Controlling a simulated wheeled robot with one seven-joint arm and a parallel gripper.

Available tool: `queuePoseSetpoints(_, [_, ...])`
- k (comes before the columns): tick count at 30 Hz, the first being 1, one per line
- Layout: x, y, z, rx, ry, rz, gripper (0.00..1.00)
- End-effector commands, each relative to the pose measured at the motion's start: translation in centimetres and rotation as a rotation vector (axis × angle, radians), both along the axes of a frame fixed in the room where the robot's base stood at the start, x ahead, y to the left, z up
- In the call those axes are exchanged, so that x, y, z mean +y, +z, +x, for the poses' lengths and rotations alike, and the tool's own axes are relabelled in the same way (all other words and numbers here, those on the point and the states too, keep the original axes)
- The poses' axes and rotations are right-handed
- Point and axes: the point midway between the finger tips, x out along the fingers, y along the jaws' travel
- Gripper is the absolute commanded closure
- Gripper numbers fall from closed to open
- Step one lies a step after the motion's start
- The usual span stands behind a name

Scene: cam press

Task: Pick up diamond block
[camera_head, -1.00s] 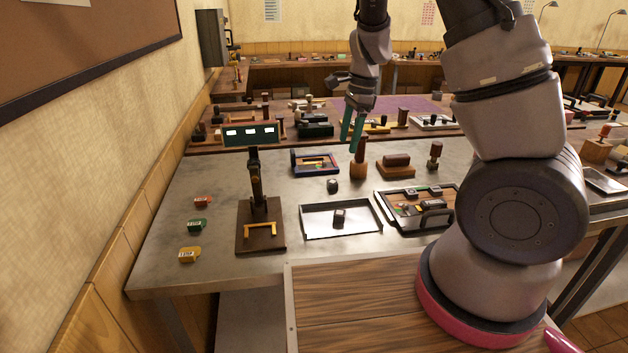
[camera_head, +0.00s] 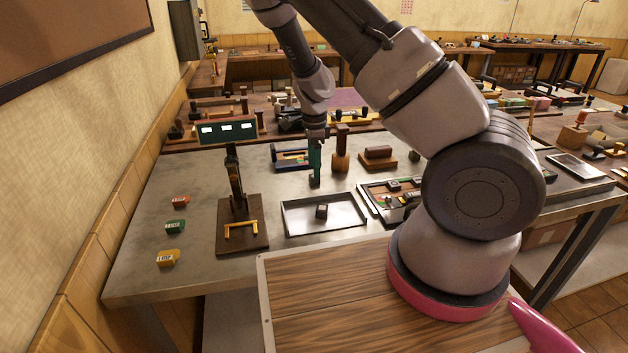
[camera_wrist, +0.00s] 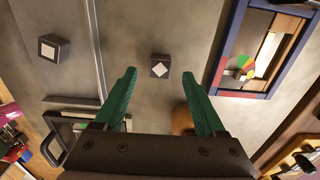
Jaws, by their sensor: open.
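The diamond block is a small dark block (camera_wrist: 159,67) with a white diamond on its top face. In the wrist view it lies on the grey metal table, between the lines of my two green fingers. My gripper (camera_head: 315,183) is open and points down at the table behind the tray; its fingers stand apart on either side of the block (camera_wrist: 159,76) in the wrist view. No contact shows, and the height gap cannot be told. In the head view the fingers hide the block. A similar dark block (camera_head: 321,211) with a white square (camera_wrist: 53,47) sits in the tray.
The shallow tray (camera_head: 340,230) is in front of my gripper. A blue-red framed board (camera_wrist: 238,95) lies close by. A wooden post (camera_head: 341,160) stands just right of the fingers.

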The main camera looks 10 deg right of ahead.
Motion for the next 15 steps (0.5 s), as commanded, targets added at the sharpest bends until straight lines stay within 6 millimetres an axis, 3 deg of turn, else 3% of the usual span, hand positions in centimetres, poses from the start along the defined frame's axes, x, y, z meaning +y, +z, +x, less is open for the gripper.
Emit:
queuePoseSetpoints(6, [-0.1, -2.7, 0.0, 0.000, 0.001, -0.001, 0.28])
queuePoseSetpoints(14, [0.0, -3.0, 0.1, -0.001, 0.000, 0.000, 0.28])
queuePoseSetpoints(15, [0.0, -3.0, 0.0, -0.001, 0.000, 0.000, 0.43])
